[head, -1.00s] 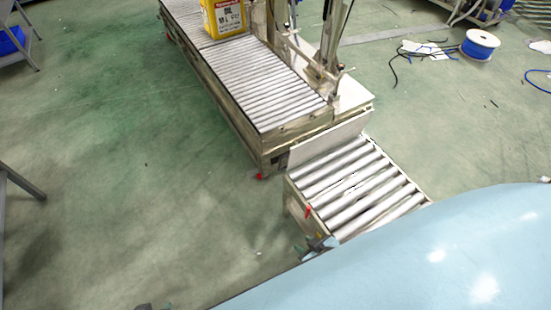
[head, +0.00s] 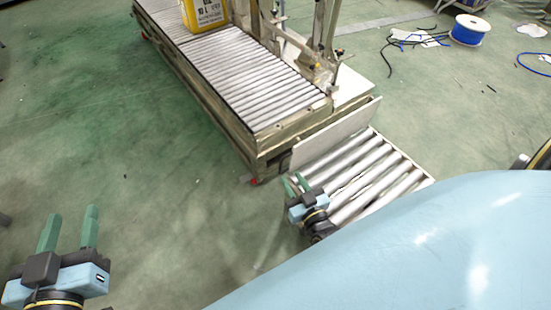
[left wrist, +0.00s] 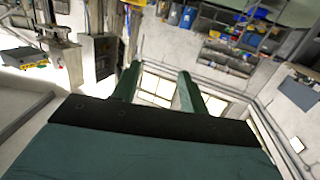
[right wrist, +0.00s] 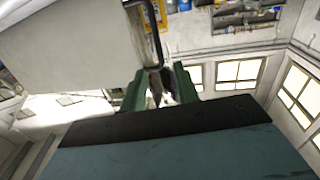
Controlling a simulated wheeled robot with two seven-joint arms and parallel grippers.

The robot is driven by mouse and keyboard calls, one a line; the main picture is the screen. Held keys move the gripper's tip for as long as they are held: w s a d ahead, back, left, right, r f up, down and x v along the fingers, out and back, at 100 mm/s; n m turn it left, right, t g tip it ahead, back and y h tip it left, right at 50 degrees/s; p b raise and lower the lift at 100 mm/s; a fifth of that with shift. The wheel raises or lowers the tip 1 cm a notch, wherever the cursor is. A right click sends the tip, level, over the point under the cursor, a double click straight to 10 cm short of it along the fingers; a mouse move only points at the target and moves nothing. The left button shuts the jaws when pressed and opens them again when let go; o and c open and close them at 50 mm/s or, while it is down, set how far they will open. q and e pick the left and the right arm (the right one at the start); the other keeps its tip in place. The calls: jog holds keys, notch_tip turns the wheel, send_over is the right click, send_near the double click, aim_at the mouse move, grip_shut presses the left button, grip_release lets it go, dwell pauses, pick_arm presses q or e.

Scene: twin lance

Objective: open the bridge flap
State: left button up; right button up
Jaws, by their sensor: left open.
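The bridge flap (head: 335,137) is a pale flat panel standing tilted between the long roller conveyor and the short roller section in the head view. A large pale panel, probably the flap, fills the upper left of the right wrist view (right wrist: 65,50). My right gripper (head: 294,184) is at the near left corner of the short section, just below the flap's left end. My left gripper (head: 69,228) is open and empty over the floor at lower left.
The long roller conveyor (head: 245,75) carries a yellow canister (head: 205,12) and has metal posts beside it. The short roller section (head: 375,180) is partly hidden by my blue body. A cable spool (head: 470,30) lies at back right. The left floor is clear.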

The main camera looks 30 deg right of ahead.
aim_at(282, 163)
jog(key=w, duration=0.1)
jog(key=w+b, duration=0.1)
jog(key=w, duration=0.2)
jog(key=shift+w+d+f, duration=0.1)
jog(key=shift+w+d, duration=0.15)
jog(key=w, duration=0.1)
jog(key=w+b, duration=0.1)
jog(key=w, duration=0.1)
jog(key=w+b, duration=0.1)
jog(key=shift+w+d, duration=0.25)
jog(key=shift+w, duration=0.05)
pick_arm(q)
notch_tip(282, 163, up, 10)
jog(key=s+t+h, duration=0.2)
jog(key=t, duration=0.6)
jog(key=shift+s+d+h, duration=0.25)
jog(key=shift+d+h, duration=0.05)
jog(key=shift+d, duration=0.15)
pick_arm(e)
jog(key=shift+w, duration=0.35)
grip_shut()
